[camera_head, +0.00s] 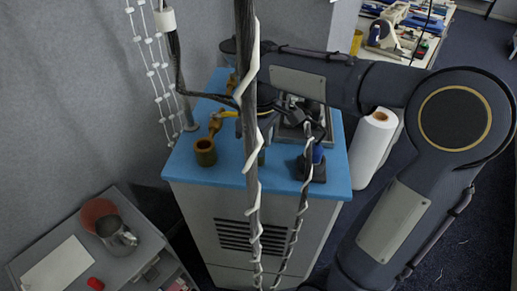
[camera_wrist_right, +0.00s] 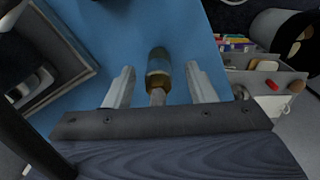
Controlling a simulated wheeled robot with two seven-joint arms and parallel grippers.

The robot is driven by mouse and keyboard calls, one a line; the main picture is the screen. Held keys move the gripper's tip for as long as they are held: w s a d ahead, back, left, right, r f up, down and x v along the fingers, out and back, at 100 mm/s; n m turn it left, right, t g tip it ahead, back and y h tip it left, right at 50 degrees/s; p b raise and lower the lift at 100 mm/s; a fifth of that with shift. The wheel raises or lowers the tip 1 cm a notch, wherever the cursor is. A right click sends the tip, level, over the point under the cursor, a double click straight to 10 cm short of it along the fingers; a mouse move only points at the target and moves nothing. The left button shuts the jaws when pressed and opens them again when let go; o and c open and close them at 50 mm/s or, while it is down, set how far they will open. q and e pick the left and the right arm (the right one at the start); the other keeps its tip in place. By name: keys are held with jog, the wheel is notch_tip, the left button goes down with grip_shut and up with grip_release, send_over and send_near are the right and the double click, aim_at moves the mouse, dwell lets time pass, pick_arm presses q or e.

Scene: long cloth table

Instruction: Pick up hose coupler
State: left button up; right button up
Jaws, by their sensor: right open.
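The hose coupler appears to be the short olive-and-brass cylinder (camera_wrist_right: 158,68) in the right wrist view, lying between my right gripper's fingers with a narrower grey end toward the palm. My right gripper (camera_wrist_right: 158,86) is open, with a finger on each side and a gap to the coupler on both. In the head view my right gripper (camera_head: 264,108) is over the blue cabinet top, partly hidden by a dark pole. The coupler is hard to make out there. My left gripper is not in view.
A brass cup-shaped piece (camera_head: 205,152) stands left on the blue cabinet top (camera_head: 180,172). A grey tray (camera_wrist_right: 62,62) and a dark blue-black object (camera_head: 316,166) are to its right. A cart (camera_head: 120,255) with a metal jug is at lower left, a white roll (camera_head: 372,148) at right.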

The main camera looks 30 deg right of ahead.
aim_at(260, 154)
jog(key=shift+d+f, duration=0.1)
jog(key=shift+f, duration=1.4)
jog(key=shift+c, duration=0.4)
grip_shut()
jog(key=shift+r, duration=0.15)
